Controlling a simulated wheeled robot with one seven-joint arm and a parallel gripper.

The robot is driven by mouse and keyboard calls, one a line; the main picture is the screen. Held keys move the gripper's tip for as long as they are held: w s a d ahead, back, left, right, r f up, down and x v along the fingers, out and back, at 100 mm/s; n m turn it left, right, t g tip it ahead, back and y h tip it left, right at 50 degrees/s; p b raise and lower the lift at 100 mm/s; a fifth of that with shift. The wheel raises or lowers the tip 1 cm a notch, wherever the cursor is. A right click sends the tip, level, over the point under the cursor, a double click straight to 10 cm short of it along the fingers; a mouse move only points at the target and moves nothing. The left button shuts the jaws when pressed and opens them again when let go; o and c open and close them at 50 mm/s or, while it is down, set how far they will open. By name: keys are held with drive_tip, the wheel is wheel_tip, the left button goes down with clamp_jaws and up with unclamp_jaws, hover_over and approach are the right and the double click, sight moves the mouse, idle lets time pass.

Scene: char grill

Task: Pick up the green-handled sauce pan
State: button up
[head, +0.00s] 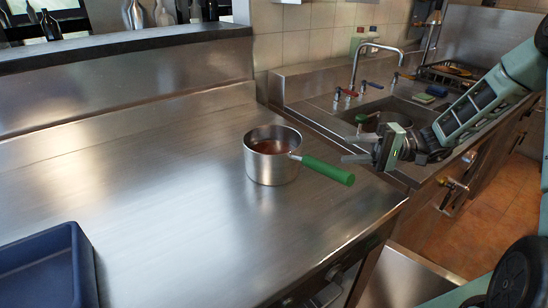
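The sauce pan (268,168) is a round steel pot with brown contents. It stands upright on the steel counter. Its green handle (328,171) points right and toward the counter's front right corner. My gripper (347,148) is to the right of the pan and beyond the handle in the picture, apart from both. Its two fingers point left and are spread with nothing between them. The gripper's distance above the counter is hard to tell.
A blue tray (45,250) sits at the counter's lower left. Behind my gripper is a sink (405,108) with a tall faucet (357,62) and another green-handled item (361,118). A raised ledge (120,42) runs along the back. The counter around the pan is clear.

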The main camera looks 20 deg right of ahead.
sight(298, 156)
drive_tip(key=a, duration=0.3)
drive_tip(key=w+a+p, duration=0.1)
drive_tip(key=a, duration=0.2)
drive_tip(key=a+p, duration=0.1)
drive_tip(key=a, duration=0.2)
drive_tip(key=shift+w+a, duration=0.25)
drive_tip(key=shift+a, duration=0.15)
drive_tip(key=shift+w+a+f+p, duration=0.15)
drive_tip(key=shift+a+p, duration=0.15)
drive_tip(key=shift+a, duration=0.7)
drive_tip(key=shift+w+a+f+p, duration=0.15)
drive_tip(key=shift+a+p, duration=0.2)
drive_tip(key=shift+a, duration=0.7)
drive_tip(key=shift+w+a+f+p, duration=0.15)
drive_tip(key=shift+a+p, duration=0.15)
drive_tip(key=shift+a, duration=0.7)
drive_tip(key=shift+r, duration=0.1)
clamp_jaws()
drive_tip(key=shift+r, duration=0.15)
